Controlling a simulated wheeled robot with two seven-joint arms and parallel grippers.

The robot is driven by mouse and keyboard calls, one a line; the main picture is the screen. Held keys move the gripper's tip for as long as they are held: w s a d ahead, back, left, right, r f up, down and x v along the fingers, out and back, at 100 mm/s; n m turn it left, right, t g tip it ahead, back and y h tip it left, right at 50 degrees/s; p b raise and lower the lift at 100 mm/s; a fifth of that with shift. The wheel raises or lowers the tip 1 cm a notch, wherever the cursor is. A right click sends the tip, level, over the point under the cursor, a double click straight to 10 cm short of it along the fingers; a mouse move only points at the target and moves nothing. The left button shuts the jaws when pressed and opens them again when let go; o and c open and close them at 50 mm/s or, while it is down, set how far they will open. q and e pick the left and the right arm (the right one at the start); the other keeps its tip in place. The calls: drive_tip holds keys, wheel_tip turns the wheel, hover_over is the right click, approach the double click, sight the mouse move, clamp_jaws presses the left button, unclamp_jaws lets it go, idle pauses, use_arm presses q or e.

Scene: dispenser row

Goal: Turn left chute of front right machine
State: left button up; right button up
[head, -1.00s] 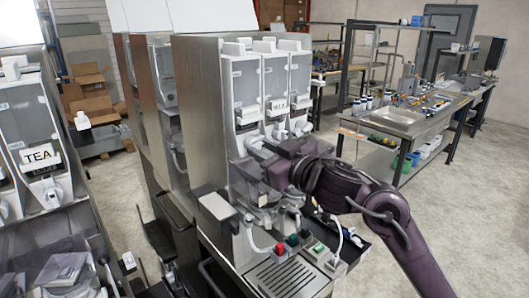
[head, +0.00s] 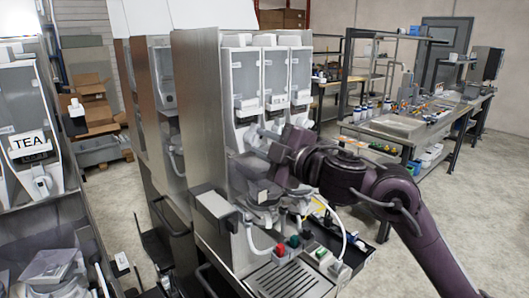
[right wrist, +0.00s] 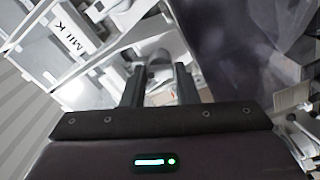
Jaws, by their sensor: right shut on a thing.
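The front right machine (head: 205,130) is a tall steel dispenser with three clear canisters side by side. The left canister (head: 245,80) has a white chute (head: 249,137) below it. My right gripper (head: 268,147) reaches in from the right, just below the canisters. In the right wrist view its two dark fingers (right wrist: 160,88) are shut on a white part, which looks like the left chute; the exact contact is partly hidden. A MILK label (right wrist: 77,38) shows beside the fingers there. My left gripper is not in view.
Clear mixing bowls and hoses sit under the chutes, above a drip grate (head: 292,280) and red and green knobs (head: 286,246). A TEA machine (head: 30,120) stands at left. A workbench (head: 410,128) stands behind at right, with open floor before it.

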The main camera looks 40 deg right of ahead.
drive_tip(key=n+b, duration=0.3)
drive_tip(key=n, duration=0.1)
drive_tip(key=shift+f+n, duration=0.1)
drive_tip(key=shift+n, duration=0.3)
idle(0.4)
drive_tip(key=o, duration=1)
